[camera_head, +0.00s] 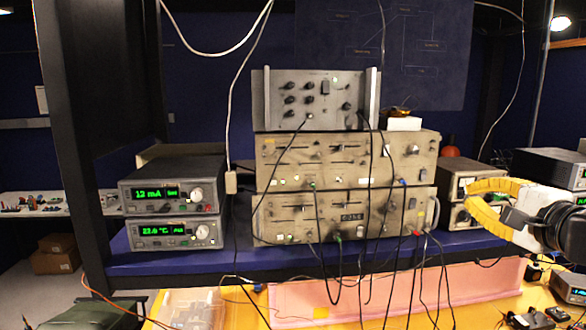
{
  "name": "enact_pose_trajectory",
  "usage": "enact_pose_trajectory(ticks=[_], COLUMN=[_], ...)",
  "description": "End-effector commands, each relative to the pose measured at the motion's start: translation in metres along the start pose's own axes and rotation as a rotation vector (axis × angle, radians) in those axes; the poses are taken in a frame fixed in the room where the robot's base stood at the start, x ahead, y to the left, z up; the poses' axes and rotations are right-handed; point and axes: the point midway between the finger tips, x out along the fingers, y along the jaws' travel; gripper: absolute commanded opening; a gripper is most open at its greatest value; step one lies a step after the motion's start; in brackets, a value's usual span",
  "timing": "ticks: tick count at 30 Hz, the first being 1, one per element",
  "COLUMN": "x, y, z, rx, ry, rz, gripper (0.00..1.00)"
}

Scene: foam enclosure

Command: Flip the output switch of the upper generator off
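Two similar beige, worn generators are stacked on the blue shelf. The upper generator (345,160) has sliders, knobs and small buttons on its front. The lower generator (340,213) sits directly beneath it and has a small digital display. I cannot make out which small control on the upper generator is the output switch, or its position. Dark cables hang across both fronts and cover parts of them. Part of my arm, black and white with a yellow cable loop, shows at the right edge, apart from the generators. My gripper is not in view.
A grey instrument with handles (315,100) stands on top of the upper generator. Two lit meters (172,193) are stacked at left; more devices stand at right. The blue shelf (170,262) has a pink panel (400,290) below it. Cables hang in front.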

Motion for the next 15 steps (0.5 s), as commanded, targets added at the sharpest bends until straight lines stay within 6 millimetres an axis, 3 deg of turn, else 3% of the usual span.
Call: enact_pose_trajectory(ticks=[8,15], x=[0.003,0.035], y=[0.001,-0.001], z=[0.001,0.001], rx=[-0.002,-0.004], ry=[-0.002,-0.005], rz=[0.001,0.002], gripper=[0.00,0.00])
